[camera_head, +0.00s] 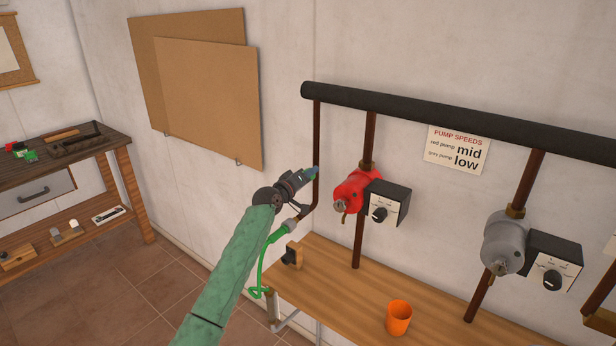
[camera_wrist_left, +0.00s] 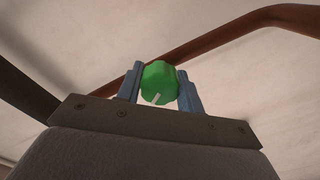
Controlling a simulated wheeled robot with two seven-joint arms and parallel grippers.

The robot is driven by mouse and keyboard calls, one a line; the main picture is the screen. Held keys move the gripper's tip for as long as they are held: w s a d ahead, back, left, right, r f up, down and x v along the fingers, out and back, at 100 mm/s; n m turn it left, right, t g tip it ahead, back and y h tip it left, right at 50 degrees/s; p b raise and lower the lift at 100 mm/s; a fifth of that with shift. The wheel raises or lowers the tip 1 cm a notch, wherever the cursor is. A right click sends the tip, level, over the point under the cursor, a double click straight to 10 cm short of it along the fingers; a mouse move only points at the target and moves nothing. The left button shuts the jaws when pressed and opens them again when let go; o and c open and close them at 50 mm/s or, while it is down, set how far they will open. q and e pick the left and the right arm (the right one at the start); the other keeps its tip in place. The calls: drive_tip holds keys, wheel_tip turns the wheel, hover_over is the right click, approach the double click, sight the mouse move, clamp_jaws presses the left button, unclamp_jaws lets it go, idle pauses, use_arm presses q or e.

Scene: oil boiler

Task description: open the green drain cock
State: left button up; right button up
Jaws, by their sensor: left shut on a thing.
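In the left wrist view the green drain cock (camera_wrist_left: 159,82) is a round green knob with a white mark on its face, the mark slanting up to the right. The two blue fingers of my left gripper (camera_wrist_left: 160,88) are on either side of it, shut on it. A brown pipe runs behind it. In the head view my left gripper (camera_head: 314,172) is at the vertical pipe left of the red pump, and the green knob itself is hidden there. My right gripper does not show.
The red pump (camera_head: 352,192) with its control box (camera_head: 388,204) is right of my left gripper. A grey pump (camera_head: 503,242) is further right. A wooden bench (camera_head: 345,300) below holds an orange cup (camera_head: 398,317). A green hose (camera_head: 262,265) hangs at its left end.

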use_arm(q)
drive_tip(key=shift+n, duration=0.5)
drive_tip(key=shift+n+p, duration=0.35)
drive_tip(key=shift+n, duration=0.55)
drive_tip(key=shift+n+p, duration=0.3)
drive_tip(key=shift+n, duration=1)
drive_tip(key=n+p, duration=0.1)
drive_tip(key=n, duration=0.1)
drive_tip(key=shift+n, duration=0.3)
drive_tip(key=shift+n+p, duration=0.4)
drive_tip(key=shift+n, duration=0.3)
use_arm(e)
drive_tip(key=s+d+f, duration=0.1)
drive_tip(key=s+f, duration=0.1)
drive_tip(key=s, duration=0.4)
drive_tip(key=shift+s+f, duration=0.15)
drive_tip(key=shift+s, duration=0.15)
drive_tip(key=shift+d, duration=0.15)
